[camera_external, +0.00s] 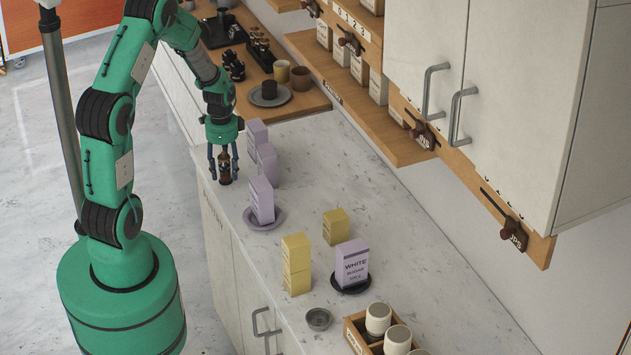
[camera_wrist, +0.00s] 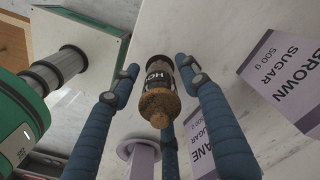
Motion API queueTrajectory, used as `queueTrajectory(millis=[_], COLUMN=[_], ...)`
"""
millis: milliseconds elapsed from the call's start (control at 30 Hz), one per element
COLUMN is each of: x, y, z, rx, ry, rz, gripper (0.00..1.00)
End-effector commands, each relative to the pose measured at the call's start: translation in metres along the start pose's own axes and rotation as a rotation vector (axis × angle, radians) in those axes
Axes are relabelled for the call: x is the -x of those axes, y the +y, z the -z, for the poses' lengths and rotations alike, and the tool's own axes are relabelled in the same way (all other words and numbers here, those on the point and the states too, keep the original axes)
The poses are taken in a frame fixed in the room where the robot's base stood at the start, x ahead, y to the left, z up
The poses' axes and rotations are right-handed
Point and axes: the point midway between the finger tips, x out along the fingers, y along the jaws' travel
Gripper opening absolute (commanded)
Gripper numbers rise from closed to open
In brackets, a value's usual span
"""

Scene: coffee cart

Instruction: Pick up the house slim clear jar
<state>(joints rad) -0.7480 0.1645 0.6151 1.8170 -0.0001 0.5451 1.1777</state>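The slim clear jar (camera_wrist: 158,78) has a cork stopper, dark contents and a label of which "HO" can be read. It stands upright on the pale counter near its left edge, and also shows in the external view (camera_external: 225,168). My gripper (camera_external: 224,173) points down over it, with its blue fingers around the jar. In the wrist view, my gripper (camera_wrist: 157,68) has a finger on each side and another below. A gap shows between the left finger and the jar; the right finger is very close, and contact there is unclear.
Lilac sugar boxes (camera_external: 267,164) stand just right of the gripper, with another on a lilac plate (camera_external: 264,225) nearer. A wooden shelf (camera_external: 365,125) overhangs the right.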

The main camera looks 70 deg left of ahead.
Motion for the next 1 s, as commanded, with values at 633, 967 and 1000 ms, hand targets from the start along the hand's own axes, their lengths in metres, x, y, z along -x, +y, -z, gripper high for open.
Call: queueTrajectory(millis=[633, 967, 1000], x=[0.005, 0.032, 0.036], y=[-0.001, -0.001, -0.001], z=[0.000, 0.000, 0.000], rx=[0.000, 0.000, 0.000], ry=[0.001, 0.001, 0.001], rz=[0.001, 0.002, 0.002], gripper=[0.01, 0.01, 0.01])
